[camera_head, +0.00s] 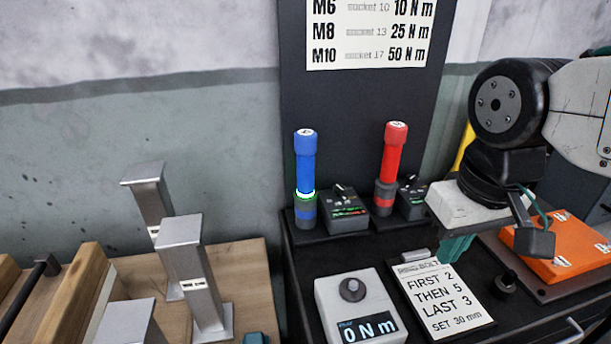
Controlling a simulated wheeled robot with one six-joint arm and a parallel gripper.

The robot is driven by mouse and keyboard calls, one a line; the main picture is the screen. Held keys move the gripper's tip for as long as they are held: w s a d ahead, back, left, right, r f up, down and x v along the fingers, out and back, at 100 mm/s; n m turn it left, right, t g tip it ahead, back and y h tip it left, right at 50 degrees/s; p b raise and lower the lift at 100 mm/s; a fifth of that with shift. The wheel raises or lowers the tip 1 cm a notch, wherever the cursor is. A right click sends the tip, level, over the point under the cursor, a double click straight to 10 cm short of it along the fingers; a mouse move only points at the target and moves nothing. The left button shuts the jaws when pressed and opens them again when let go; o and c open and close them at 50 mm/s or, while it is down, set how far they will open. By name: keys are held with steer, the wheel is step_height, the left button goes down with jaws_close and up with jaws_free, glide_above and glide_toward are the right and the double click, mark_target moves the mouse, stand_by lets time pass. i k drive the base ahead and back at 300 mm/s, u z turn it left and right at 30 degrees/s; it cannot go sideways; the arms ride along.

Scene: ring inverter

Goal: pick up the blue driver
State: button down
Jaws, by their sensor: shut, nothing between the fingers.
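The blue driver (306,165) stands upright in its dark holder (305,212) on the bench, left of a red driver (391,155). A lit green-white ring shows low on the blue driver. My gripper (455,249) is at the right, lower than the drivers' tops in the picture, with its teal fingers pointing down. It is shut and empty, apart from the blue driver and to its right. The fingers are small in view and partly hidden by the gripper's body.
Small control boxes (346,211) stand beside the drivers. A grey unit (362,306) reading "0 N m", an instruction card (440,296) and an orange box (556,248) lie in front. Metal posts (193,270) stand at left. A dark panel (340,110) rises behind the drivers.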

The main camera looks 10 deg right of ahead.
mark_target(306, 140)
steer(key=z, duration=0.55)
steer(key=k, duration=1.3)
steer(key=z, duration=0.35)
steer(key=i, duration=0.9)
steer(key=z, duration=0.25)
steer(key=k, duration=0.6)
steer(key=u, duration=1.15)
steer(key=i, duration=0.5)
